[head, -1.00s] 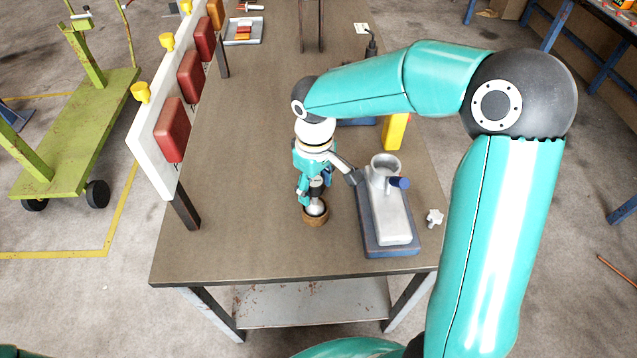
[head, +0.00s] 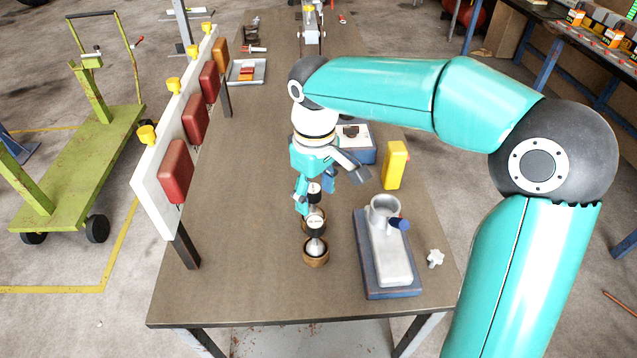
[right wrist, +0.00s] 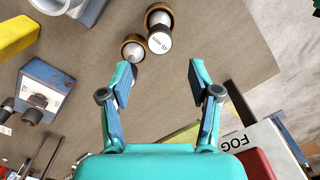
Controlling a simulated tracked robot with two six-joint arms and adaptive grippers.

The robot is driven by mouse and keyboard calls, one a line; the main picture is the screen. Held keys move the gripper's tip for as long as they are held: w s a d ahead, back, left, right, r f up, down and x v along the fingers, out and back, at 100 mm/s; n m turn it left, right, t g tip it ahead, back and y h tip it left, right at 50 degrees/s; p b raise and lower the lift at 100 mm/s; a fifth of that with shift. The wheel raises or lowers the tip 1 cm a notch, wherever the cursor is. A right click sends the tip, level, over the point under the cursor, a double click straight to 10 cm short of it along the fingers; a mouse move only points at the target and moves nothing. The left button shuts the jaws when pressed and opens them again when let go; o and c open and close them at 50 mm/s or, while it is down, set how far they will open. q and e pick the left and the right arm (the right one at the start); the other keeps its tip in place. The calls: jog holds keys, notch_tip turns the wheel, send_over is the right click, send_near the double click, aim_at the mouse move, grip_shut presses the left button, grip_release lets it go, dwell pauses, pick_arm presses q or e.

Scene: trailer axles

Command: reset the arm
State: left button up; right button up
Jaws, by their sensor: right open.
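My right gripper (head: 315,192) is open and hangs over the middle of the table. My left gripper is not in view.
A grey casting on a blue base (head: 388,260), a white knob (head: 435,258), a yellow block (head: 395,165) and a blue-white box (head: 357,142) stand to the right. A white panel (head: 160,200) with red boxes lines the left edge. The front left tabletop (head: 235,270) is clear.

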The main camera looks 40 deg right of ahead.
jog(key=shift+r, duration=0.75)
